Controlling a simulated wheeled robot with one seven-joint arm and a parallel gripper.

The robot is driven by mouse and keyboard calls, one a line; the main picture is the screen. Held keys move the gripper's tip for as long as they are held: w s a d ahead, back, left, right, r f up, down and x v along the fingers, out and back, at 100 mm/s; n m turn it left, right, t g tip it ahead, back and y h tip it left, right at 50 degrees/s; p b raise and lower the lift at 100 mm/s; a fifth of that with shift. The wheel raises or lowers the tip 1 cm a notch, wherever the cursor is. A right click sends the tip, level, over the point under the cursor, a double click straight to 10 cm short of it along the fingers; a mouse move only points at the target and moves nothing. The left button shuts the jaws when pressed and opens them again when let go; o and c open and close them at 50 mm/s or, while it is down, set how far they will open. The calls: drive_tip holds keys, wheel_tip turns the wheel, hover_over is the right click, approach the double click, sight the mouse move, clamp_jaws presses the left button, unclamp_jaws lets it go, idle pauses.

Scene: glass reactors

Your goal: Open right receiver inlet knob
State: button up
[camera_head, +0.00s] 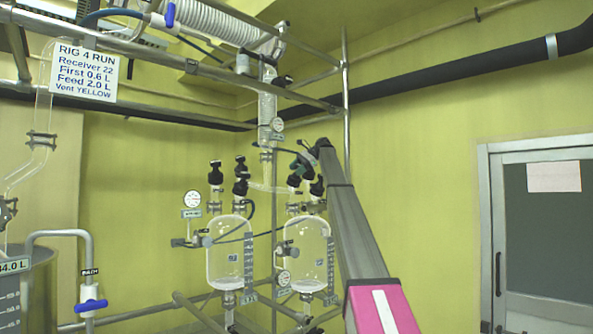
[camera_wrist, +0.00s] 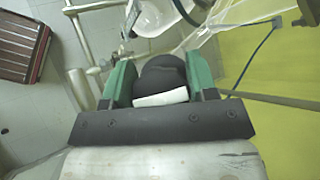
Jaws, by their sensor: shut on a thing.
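The right receiver (camera_head: 308,262) is a clear glass vessel on the rig in the head view, with black knobs (camera_head: 317,187) above it. My gripper (camera_head: 302,165) is at these knobs, at the end of my arm reaching in from the lower right. In the wrist view, the green fingers of my gripper (camera_wrist: 161,82) are on either side of a rounded black knob (camera_wrist: 160,68) and shut on it. A white part (camera_wrist: 161,98) shows just below it. The head view does not show clearly which knob is held, nor how far it is turned.
The left receiver (camera_head: 228,262) stands close beside, with its own black knobs (camera_head: 215,174) and a gauge (camera_head: 192,199). A glass column (camera_head: 267,105) and metal poles (camera_head: 346,90) are near my arm. A door (camera_head: 543,230) is at the right.

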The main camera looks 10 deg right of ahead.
drive_tip(key=shift+s+f+n+g, duration=0.1)
drive_tip(key=shift+n+g, duration=0.2)
drive_tip(key=shift+n, duration=0.2)
drive_tip(key=o, duration=0.9)
